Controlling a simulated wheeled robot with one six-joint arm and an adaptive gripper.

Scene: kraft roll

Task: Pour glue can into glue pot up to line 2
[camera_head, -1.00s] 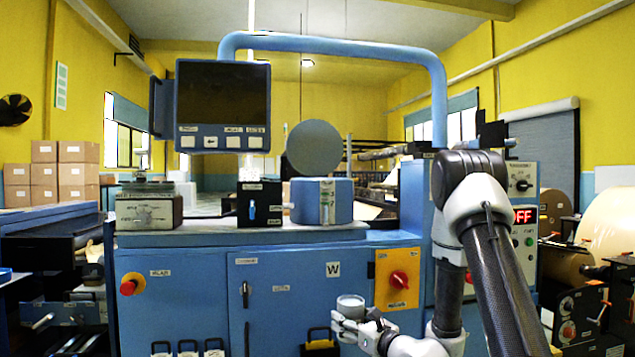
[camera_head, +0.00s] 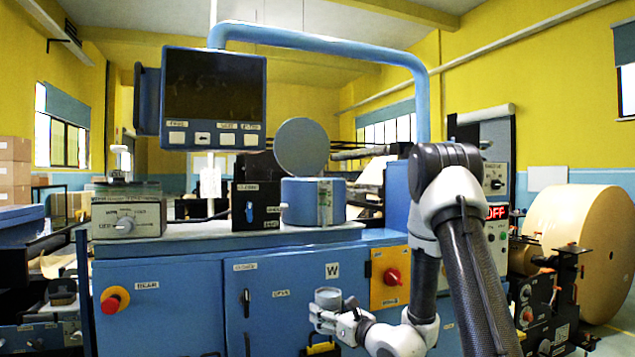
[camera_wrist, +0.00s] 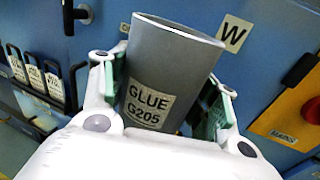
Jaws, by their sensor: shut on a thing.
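The grey glue can (camera_wrist: 158,75), labelled "GLUE G205", is held upright or slightly tilted in the wrist view, with its open top facing up. My gripper (camera_wrist: 165,105) is shut on it, with one green-padded finger on each side. In the head view the can (camera_head: 327,295) is in my gripper (camera_head: 328,308), in front of the blue cabinet and below the bench top. The blue round pot (camera_head: 301,202) stands on the bench top, with a round grey lid (camera_head: 302,146) raised behind it and a pale gauge strip (camera_head: 325,202) on its front. Its inside is hidden.
A control box with a knob (camera_head: 126,221) and a black box (camera_head: 256,206) stand left of the pot. A monitor (camera_head: 214,98) and a blue pipe frame (camera_head: 330,38) rise above the bench. A red emergency button (camera_head: 113,300) and red rotary switch (camera_head: 392,277) protrude from the cabinet.

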